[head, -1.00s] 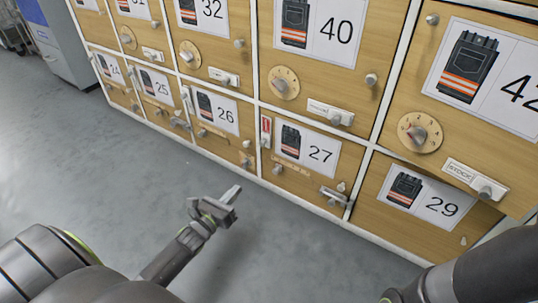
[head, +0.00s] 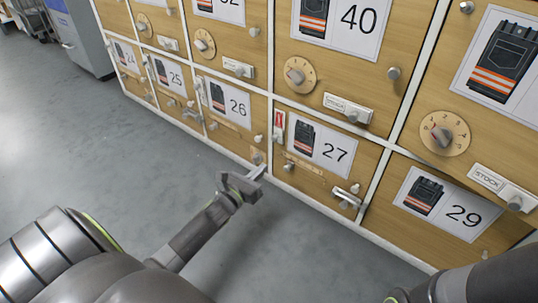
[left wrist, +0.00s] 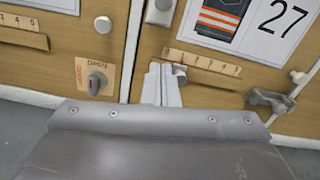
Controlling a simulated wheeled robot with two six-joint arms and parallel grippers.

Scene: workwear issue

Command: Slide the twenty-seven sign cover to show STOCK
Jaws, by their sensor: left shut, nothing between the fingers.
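Door 27 (head: 335,172) is in the lower row of wooden lockers. An upright sign strip at the left of its picture shows a red panel (head: 279,119). The sign's pale cover with a knob (head: 277,141) sits at its lower end. In the left wrist view the cover's lower part (left wrist: 159,15) shows at the top edge. I cannot read STOCK on this sign. My left gripper (head: 257,173) is shut and empty, below the sign cover and low by the gap between doors 26 and 27; its fingertips (left wrist: 160,84) show below the cover. My right gripper is not in view.
Door 27 also has a numbered slider strip (left wrist: 205,63) and a lever handle (head: 346,197). Door 26 has an OPEN dial (left wrist: 96,83) close left of the fingers. Door 40's STOCK sign (head: 348,108) is above. The grey floor (head: 130,165) is clear.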

